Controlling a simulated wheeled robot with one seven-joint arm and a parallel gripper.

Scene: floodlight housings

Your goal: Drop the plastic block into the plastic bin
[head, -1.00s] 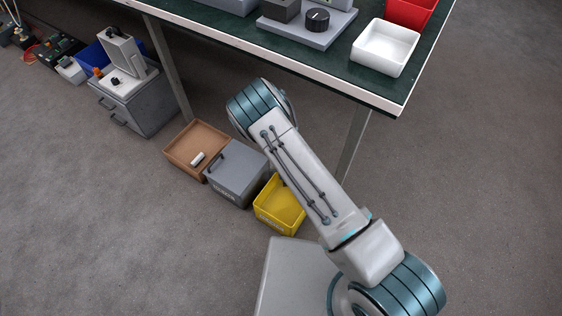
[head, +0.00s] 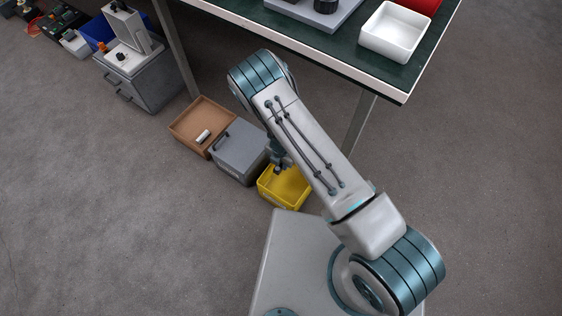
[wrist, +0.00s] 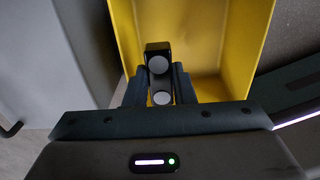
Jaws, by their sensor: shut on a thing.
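My gripper (wrist: 160,76) is shut on a small dark block (wrist: 157,47) with pale round spots, held between its two fingers. In the wrist view, the block is over the open yellow bin (wrist: 125,30). The bin's inside looks empty where I can see it. In the head view, my gripper (head: 279,168) is partly hidden behind my arm and shows at the back left of the yellow bin (head: 284,203). I cannot tell the block's exact height over the bin.
A grey box (head: 238,158) with a handle stands beside the yellow bin. Left of it is a brown tray (head: 184,137) with a small white cylinder (head: 203,136). A green-topped table (head: 340,60) with a white bin (head: 397,31) stands behind, its leg (head: 357,125) close by.

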